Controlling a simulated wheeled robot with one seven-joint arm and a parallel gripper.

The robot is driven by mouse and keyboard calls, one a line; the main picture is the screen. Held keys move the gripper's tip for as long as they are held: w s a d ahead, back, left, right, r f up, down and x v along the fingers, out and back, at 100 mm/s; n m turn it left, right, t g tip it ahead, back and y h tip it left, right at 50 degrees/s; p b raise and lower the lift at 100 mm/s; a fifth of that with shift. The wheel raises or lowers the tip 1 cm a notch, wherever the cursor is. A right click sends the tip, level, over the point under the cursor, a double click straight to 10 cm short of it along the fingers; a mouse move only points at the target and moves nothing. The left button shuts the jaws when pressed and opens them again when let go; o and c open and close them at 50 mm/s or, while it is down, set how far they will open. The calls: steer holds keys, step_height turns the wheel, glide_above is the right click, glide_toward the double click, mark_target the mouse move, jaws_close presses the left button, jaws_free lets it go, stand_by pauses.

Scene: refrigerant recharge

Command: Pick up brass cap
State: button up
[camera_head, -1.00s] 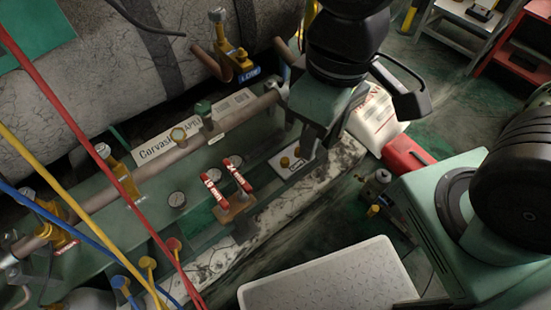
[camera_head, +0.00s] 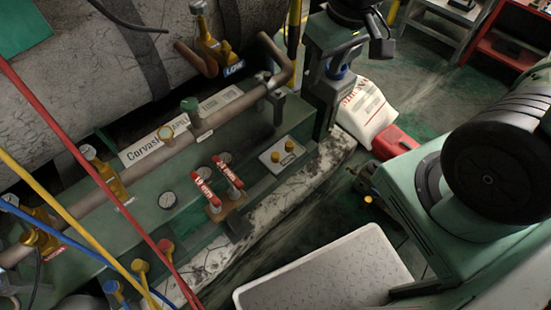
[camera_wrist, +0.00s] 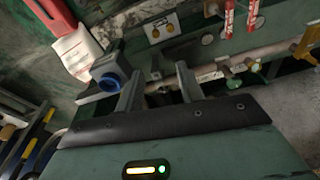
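Two brass caps (camera_head: 276,157) (camera_head: 289,146) sit side by side on a small pale plate (camera_head: 264,158) on the green skid. In the wrist view the caps (camera_wrist: 155,33) (camera_wrist: 169,27) show on the plate near the top, beyond my fingertips. My gripper (camera_wrist: 160,70) is open, its two fingers apart with no cap between them. In the head view my gripper (camera_head: 325,130) hangs to the right of the plate, apart from the caps.
Two red-handled valves (camera_head: 205,188) stand left of the plate. A brown pipe (camera_head: 220,117) runs behind it. A white sack (camera_head: 367,113) and a red case (camera_head: 396,147) lie at right. A blue-ringed part (camera_wrist: 107,82) is close beside my left finger. A pale tray (camera_head: 325,275) lies in front.

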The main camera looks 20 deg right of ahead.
steer(key=w+d+f+m+b, duration=0.1)
steer(key=w+d+f+m, duration=0.1)
steer(key=d, duration=0.4)
steer(key=m+g, duration=0.2)
steer(key=m, duration=1)
glide_above(276, 155)
step_height(276, 155, down, 18)
steer(key=shift+h, duration=0.3)
steer(key=f+b, duration=0.2)
steer(key=f, duration=0.2)
steer(key=f+b, duration=0.2)
steer(key=f, duration=0.2)
steer(key=f+b, duration=0.2)
steer(key=f, duration=0.2)
steer(key=shift+w+a, duration=0.1)
steer(key=shift+w, duration=0.15)
step_height(276, 155, down, 5)
steer(key=b, duration=0.4)
steer(key=shift+s+f, duration=0.1)
steer(key=shift+s, duration=0.05)
steer(key=c, duration=0.7)
